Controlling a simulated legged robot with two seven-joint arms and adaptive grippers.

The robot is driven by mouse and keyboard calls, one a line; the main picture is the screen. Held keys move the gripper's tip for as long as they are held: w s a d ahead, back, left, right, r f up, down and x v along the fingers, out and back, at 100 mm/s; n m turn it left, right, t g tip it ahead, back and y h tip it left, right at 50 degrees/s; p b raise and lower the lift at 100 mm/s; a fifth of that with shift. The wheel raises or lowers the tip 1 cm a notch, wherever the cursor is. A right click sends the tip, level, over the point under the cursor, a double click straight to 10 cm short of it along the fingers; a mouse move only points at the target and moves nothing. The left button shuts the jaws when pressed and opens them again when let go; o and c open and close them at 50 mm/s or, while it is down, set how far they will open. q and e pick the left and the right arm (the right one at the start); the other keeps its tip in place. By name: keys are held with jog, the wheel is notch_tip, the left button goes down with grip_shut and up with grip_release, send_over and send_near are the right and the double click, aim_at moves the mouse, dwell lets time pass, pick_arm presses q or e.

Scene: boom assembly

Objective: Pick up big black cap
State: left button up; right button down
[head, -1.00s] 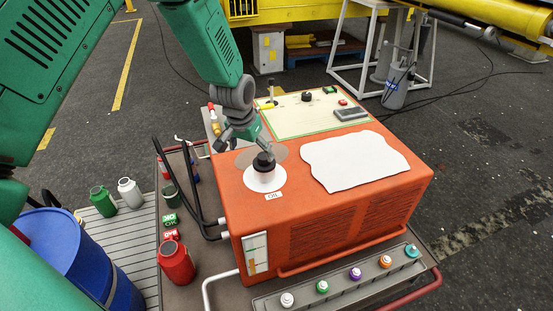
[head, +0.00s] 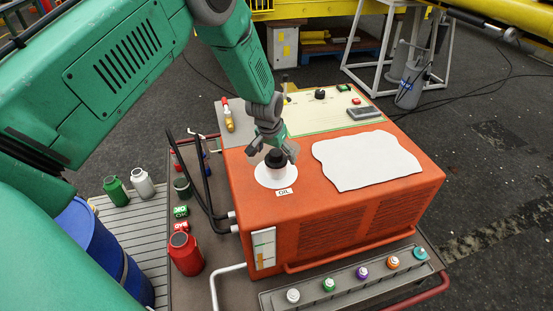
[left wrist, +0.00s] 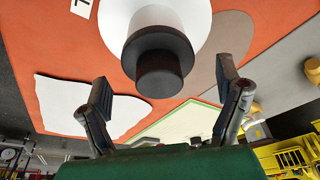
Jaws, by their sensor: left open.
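The big black cap (head: 275,157) sits on top of a white neck above a white disc (head: 268,181) marked OIL, on the orange machine (head: 300,215). In the left wrist view the cap (left wrist: 158,62) shows as a wide black rim with a narrower black knob, on the white neck. My left gripper (head: 273,153) is over the cap with its fingers spread to either side. In the left wrist view the open fingers (left wrist: 166,92) stand apart, with the cap ahead of the gap between them and nothing held. My right gripper is not in view.
A white sheet (head: 365,160) lies on the machine's top, right of the cap. Black bent handles (head: 207,180) stand at the machine's left side. Red, green and white bottles stand at left. A rail of small coloured caps (head: 350,280) runs along the front.

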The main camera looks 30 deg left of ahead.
pick_arm(q)
jog(key=x, duration=0.2)
jog(key=shift+w+f, duration=0.15)
jog(key=shift+f, duration=0.1)
jog(key=shift+r, duration=0.1)
jog(key=c, duration=1.4)
jog(key=shift+o, duration=0.2)
